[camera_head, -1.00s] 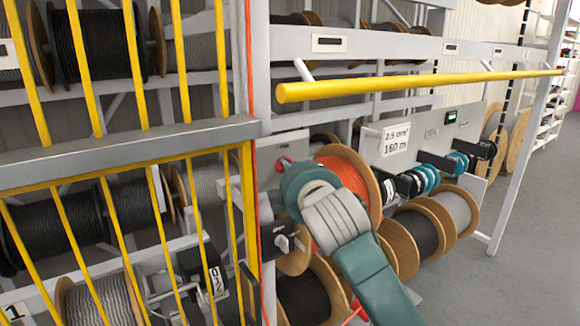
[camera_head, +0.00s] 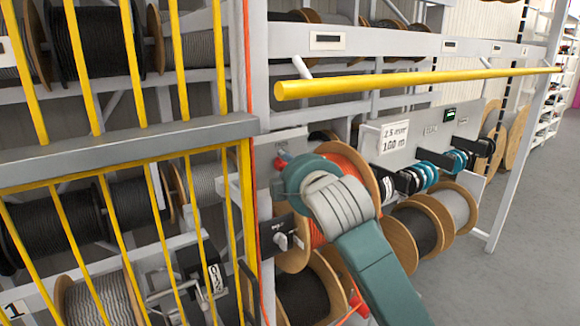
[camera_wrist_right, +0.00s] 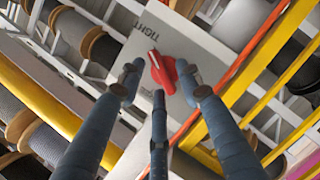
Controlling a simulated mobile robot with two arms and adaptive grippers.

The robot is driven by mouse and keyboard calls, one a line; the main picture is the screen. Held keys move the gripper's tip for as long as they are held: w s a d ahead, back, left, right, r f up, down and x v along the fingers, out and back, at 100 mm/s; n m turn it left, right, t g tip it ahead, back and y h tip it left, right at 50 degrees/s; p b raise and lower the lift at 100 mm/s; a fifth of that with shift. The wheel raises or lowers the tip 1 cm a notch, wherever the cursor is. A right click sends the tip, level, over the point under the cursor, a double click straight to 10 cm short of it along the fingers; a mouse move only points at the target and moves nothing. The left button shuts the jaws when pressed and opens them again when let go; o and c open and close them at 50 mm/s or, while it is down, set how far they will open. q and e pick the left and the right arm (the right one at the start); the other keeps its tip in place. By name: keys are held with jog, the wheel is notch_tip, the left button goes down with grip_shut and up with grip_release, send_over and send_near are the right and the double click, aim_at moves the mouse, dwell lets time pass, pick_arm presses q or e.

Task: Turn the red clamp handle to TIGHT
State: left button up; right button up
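The red clamp handle (camera_wrist_right: 163,72) sits on a pale grey panel (camera_wrist_right: 205,52) in the right wrist view. The word TIGHT is printed on the panel, toward the top of that view; a second small print is partly hidden by a finger. A white mark on the handle faces the upper left. My right gripper (camera_wrist_right: 158,84) is open, its fingers spread around the handle, with no clear grip on it. In the head view the handle (camera_head: 281,161) shows small at the panel's left, just beyond my right gripper (camera_head: 288,168), whose fingers are mostly hidden. My left gripper is not in view.
A yellow bar (camera_head: 420,84) runs above my right arm. A yellow-barred gate (camera_head: 246,210) stands left of the panel. A black box with a grey knob (camera_head: 282,240) is below the handle. Cable reels (camera_head: 418,232) fill the racks. Open floor lies at right.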

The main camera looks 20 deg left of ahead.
jog(key=v, duration=1.2)
jog(key=shift+f, duration=0.1)
